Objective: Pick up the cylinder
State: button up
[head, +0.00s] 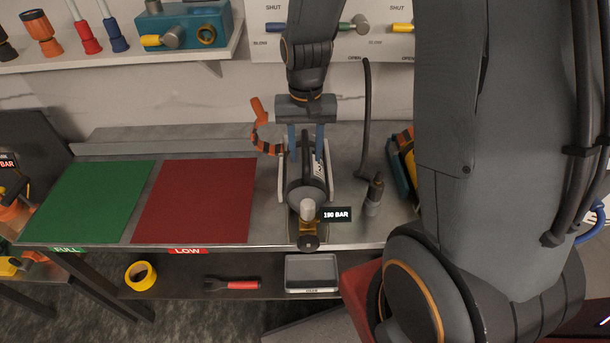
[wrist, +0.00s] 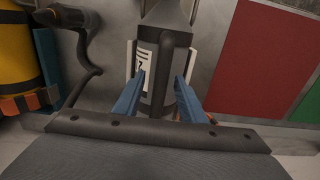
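The dark grey cylinder (head: 299,197) lies in a pale cradle on the steel bench, with its valve end toward the front and a tag reading 190 BAR beside it. In the wrist view the cylinder (wrist: 154,110) shows a white label and a dark raised bar along its top. My gripper (head: 306,154) is above the cylinder with its blue fingers pointing down, one on each side of the bar. In the wrist view the fingers of my gripper (wrist: 160,75) stand apart, with a gap showing. Contact with the cylinder cannot be made out.
A green mat (head: 95,200) and a red mat (head: 200,200) lie left of the cylinder. An orange clamp-like part (head: 262,125) is left of my gripper. A dark hose (head: 366,120) rises close on the right. A shelf (head: 120,60) with tools is behind.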

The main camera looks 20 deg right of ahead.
grip_shut()
jog(key=shift+w+r, duration=0.1)
jog(key=shift+w, duration=0.05)
dwell(1.2)
